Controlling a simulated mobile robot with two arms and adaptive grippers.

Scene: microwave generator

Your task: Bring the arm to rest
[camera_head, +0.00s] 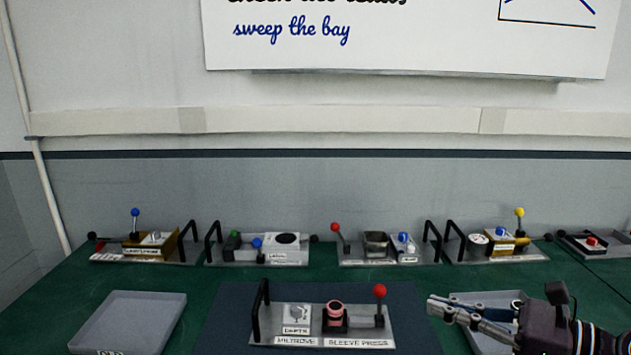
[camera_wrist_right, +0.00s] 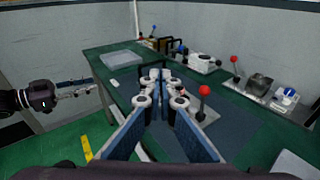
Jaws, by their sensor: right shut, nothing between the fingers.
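My right gripper (camera_head: 432,306) reaches in from the right in the head view. It is shut and empty, above the table's right part, beside the sleeve press board (camera_head: 320,326) and apart from its red-knobbed lever (camera_head: 380,292). In the right wrist view the fingers of this gripper (camera_wrist_right: 161,76) are together, with the red knob (camera_wrist_right: 204,91) just to their right. My left gripper (camera_wrist_right: 88,91) shows at the left of the right wrist view, away from the table's edge; its jaw state is unclear. It is not in the head view.
The board carries a pink-red round part (camera_head: 335,309) and a dial plate (camera_head: 297,315). A grey tray (camera_head: 125,322) lies at left; another (camera_head: 485,300) is partly behind my right gripper. Several lever boards (camera_head: 380,258) line the back. Green tabletop (camera_head: 220,285) is bare between.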

